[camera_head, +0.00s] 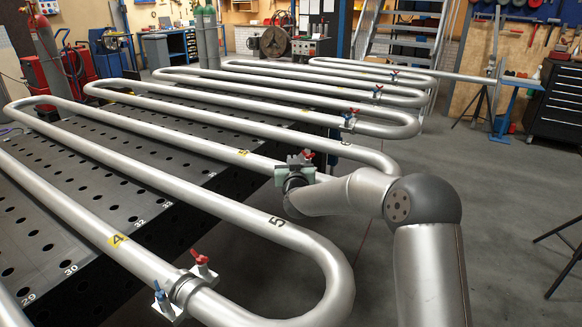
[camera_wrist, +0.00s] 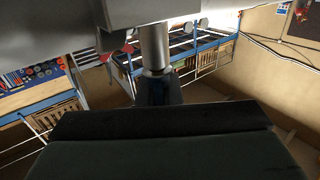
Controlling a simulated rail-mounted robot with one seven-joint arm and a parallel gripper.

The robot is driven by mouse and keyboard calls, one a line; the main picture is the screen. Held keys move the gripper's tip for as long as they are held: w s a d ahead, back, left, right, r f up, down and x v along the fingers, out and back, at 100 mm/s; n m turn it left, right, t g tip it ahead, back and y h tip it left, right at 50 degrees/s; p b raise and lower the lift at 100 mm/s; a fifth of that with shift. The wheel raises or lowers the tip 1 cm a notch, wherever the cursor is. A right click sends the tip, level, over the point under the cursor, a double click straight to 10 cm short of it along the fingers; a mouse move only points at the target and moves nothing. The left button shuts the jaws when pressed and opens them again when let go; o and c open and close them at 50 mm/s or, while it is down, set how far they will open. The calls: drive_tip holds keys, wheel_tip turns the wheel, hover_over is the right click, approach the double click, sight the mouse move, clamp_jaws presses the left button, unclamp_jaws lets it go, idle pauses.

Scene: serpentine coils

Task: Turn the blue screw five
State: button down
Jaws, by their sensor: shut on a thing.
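My gripper (camera_head: 287,180) is at the clamp (camera_head: 308,171) on the pipe run marked five, in the middle of the head view. A red screw (camera_head: 307,154) stands up on the far side of this clamp. Blue screw five is hidden behind my gripper in the head view. In the wrist view a bare metal shaft (camera_wrist: 155,45) runs down into a dark bluish piece, likely blue screw five (camera_wrist: 158,92), which my gripper is shut on. A broad dark finger pad (camera_wrist: 160,125) covers the lower part of that view. The screw's turn angle cannot be told.
Long serpentine pipes (camera_head: 150,183) lie over a perforated table (camera_head: 60,222). A nearer clamp (camera_head: 185,285) by label 4 carries a red screw (camera_head: 199,258) and a blue screw (camera_head: 160,293). More clamps follow on the farther bends. Open floor lies right of the bends.

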drive_tip(key=m+h, duration=0.1)
drive_tip(key=h, duration=0.1)
drive_tip(key=m+h+p, duration=0.1)
drive_tip(key=h, duration=0.1)
drive_tip(key=m+h, duration=0.1)
drive_tip(key=h, duration=0.1)
drive_tip(key=shift+d+r+m+p, duration=0.1)
drive_tip(key=shift+r+m+p, duration=0.2)
drive_tip(key=shift+m, duration=0.1)
drive_tip(key=shift+s+d+f+m+g+h+p, duration=0.2)
drive_tip(key=shift+m+g+h+p, duration=0.45)
drive_tip(key=shift+m+g+h, duration=1.05)
drive_tip(key=shift+s+d+m+g+h+p, duration=0.1)
drive_tip(key=shift+d+m+g+h+p, duration=0.45)
drive_tip(key=shift+m+h, duration=1.35)
drive_tip(key=shift+s+f+m+g+h+p, duration=0.1)
drive_tip(key=shift+m+g+h+p, duration=0.95)
drive_tip(key=shift+h, duration=1.35)
drive_tip(key=shift+r+m+g+h, duration=0.1)
drive_tip(key=shift+m+g+h, duration=0.3)
drive_tip(key=shift+g, duration=0.6)
drive_tip(key=shift+d+r, duration=0.1)
drive_tip(key=c, duration=1.6)
unclamp_jaws()
